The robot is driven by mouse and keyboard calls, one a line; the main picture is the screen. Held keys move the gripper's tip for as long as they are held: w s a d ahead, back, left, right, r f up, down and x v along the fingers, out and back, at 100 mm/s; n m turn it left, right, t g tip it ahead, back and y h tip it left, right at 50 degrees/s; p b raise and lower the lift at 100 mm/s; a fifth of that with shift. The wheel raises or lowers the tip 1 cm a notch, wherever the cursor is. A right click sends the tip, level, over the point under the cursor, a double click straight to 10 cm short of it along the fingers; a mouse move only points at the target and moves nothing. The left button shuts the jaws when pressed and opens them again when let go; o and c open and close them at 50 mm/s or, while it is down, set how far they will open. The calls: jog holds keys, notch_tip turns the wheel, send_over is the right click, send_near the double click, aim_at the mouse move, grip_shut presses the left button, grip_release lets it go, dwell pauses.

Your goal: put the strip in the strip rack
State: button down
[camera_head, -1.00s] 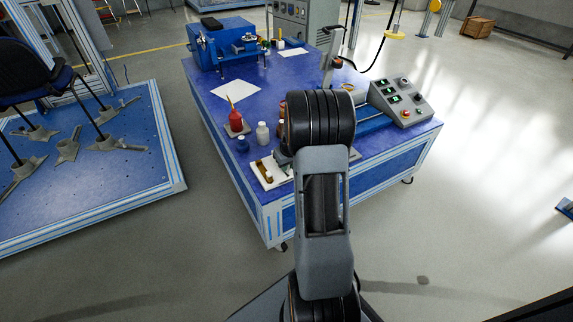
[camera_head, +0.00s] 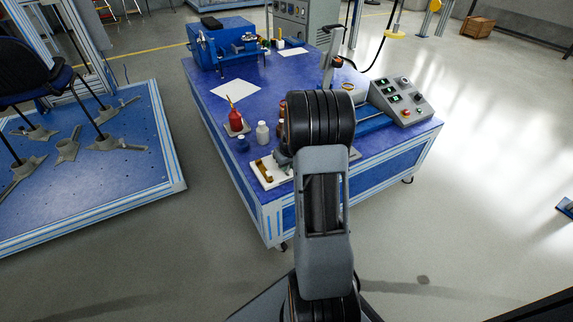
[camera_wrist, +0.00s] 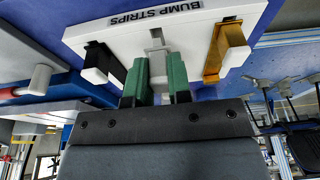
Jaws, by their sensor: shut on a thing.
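The white strip rack (camera_wrist: 120,42), labelled BUMP STRIPS, lies at the top of the wrist view, and its left part shows in the head view (camera_head: 258,178) at the table's near corner. My gripper (camera_wrist: 160,78) has green fingers shut on a grey strip (camera_wrist: 157,62) in the middle of the rack, between the other two strips. Whether the strip is fully seated cannot be told. A black strip (camera_wrist: 102,60) is on the left of the rack and a brass strip (camera_wrist: 222,50) on the right. In the head view my arm hides the gripper and the grey strip.
A control box (camera_head: 402,100) is at the right. Papers and a blue machine (camera_head: 222,45) are farther back.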

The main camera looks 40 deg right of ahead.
jog(key=shift+f+b, duration=0.6)
jog(key=shift+f, duration=0.35)
jog(key=c, duration=1)
grip_release()
jog(key=shift+o, duration=0.2)
jog(key=p+v, duration=0.5)
jog(key=v, duration=0.9)
jog(key=s+a+r+p, duration=0.4)
jog(key=a+r+p, duration=0.3)
jog(key=r, duration=0.5)
jog(key=s+a+r+n+p, duration=0.1)
jog(key=s+a+r+p, duration=0.4)
jog(key=a+r+p, duration=0.3)
jog(key=s+a+r+p, duration=0.5)
jog(key=a+r+p, duration=0.3)
jog(key=r+p, duration=0.6)
notch_tip(320, 180, up, 4)
jog(key=shift+s+f+n+t, duration=0.15)
jog(key=shift+n+t, duration=0.15)
jog(key=shift+t, duration=0.1)
